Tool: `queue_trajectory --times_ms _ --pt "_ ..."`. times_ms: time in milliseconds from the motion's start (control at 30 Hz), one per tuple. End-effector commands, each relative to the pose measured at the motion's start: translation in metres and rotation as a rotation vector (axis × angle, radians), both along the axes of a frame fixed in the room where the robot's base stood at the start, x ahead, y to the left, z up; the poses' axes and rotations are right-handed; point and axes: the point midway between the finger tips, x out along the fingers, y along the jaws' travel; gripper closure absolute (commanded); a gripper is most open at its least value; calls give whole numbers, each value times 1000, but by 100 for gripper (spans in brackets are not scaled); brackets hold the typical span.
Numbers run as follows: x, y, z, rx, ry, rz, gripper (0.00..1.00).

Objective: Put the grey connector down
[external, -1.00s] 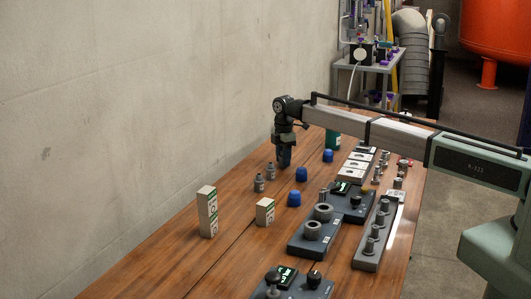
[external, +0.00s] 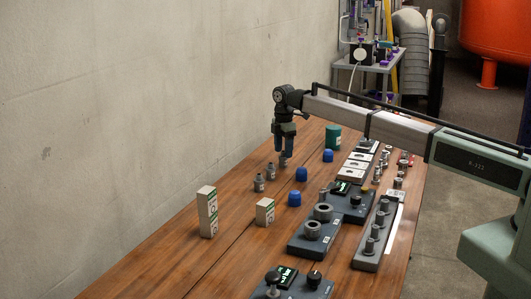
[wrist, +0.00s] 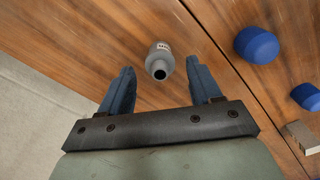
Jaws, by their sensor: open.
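A grey connector (wrist: 159,62) with a white label and a dark opening at its top stands upright on the wooden table in the wrist view. It also shows in the external view (external: 284,160), low between the fingers. My gripper (external: 285,154) is open above the table, its two blue fingers (wrist: 160,68) spread on either side of the connector. In the wrist view a gap shows between the connector and each finger. Two similar grey connectors, a farther one (external: 270,171) and a nearer one (external: 258,184), stand just left of my gripper in the external view.
Several blue caps (external: 302,174) stand to the right, one (wrist: 256,45) close by in the wrist view. White boxes (external: 265,212) stand nearer the camera. Dark fixtures (external: 313,238) and a fitting rack (external: 373,245) line the right side.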

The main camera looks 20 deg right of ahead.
Motion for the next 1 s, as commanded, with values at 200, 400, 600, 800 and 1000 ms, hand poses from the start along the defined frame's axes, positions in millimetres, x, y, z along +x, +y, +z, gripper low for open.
queue_trajectory --times_ms 200,400,600,800,1000 --pt "1 0 43 0 -1 0 37" --pt "1 0 69 0 0 0 37" --pt "0 0 80 0 0 0 37" --pt "0 0 82 0 0 0 37" --pt "2 -2 81 5 -1 -5 37"
